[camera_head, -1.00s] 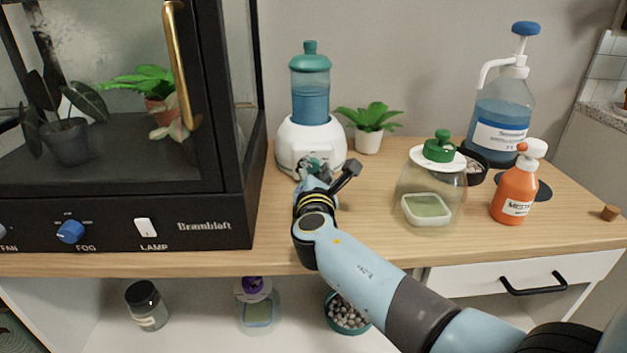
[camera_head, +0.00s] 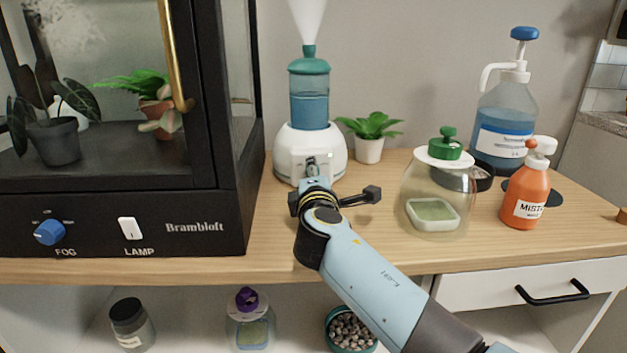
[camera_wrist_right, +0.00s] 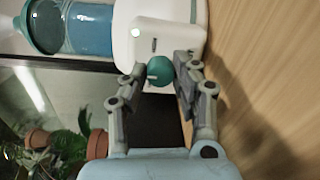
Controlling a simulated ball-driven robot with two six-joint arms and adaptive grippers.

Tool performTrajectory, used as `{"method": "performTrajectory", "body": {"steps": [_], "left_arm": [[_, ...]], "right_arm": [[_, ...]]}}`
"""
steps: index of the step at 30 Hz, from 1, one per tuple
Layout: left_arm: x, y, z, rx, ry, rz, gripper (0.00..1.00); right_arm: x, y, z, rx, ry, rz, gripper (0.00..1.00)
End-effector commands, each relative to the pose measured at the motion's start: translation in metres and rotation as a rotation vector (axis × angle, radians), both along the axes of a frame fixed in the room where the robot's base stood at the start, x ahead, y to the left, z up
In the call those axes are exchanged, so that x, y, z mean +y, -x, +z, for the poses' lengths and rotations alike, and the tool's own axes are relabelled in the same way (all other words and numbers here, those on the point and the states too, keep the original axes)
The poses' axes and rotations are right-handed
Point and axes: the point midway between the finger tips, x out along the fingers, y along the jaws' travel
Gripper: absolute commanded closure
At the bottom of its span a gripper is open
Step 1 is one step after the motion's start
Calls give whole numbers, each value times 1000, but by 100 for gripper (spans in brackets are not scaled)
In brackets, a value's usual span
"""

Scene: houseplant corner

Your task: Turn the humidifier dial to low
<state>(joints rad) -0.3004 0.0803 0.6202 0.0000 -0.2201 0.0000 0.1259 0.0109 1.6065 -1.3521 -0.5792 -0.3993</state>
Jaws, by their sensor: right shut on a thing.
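The humidifier (camera_head: 310,145) has a white base, a blue water tank and a teal cap, and stands on the wooden counter beside the black cabinet. White mist rises from its top. Its teal dial (camera_wrist_right: 160,71) shows in the right wrist view, with a pale mark on its face pointing left in that picture. My right gripper (camera_wrist_right: 166,80) is shut on the dial, one finger on each side. In the head view my right gripper (camera_head: 312,172) is at the front of the base and mostly hides the dial. My left gripper is not in view.
The black cabinet (camera_head: 200,226) with FOG and LAMP controls stands close on the left. A small potted plant (camera_head: 369,135) is behind right. A glass jar (camera_head: 436,190), an orange bottle (camera_head: 525,195) and a blue pump bottle (camera_head: 504,120) stand to the right.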

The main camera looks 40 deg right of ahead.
Motion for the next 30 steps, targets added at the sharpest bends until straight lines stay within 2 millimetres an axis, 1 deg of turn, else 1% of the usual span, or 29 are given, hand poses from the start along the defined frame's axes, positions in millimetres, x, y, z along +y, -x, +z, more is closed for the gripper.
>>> {"method": "performTrajectory", "body": {"steps": [16,17,21,22,30], "left_arm": [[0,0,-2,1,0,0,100],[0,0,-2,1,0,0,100],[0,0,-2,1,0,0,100],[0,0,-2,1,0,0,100],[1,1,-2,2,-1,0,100]], "right_arm": [[0,1,-1,-10,-22,-1,100],[0,1,-1,-10,-22,-1,69],[0,0,-1,-11,-21,0,51],[0,0,-1,-11,-21,0,49],[1,2,-1,-11,-21,0,49]]}}
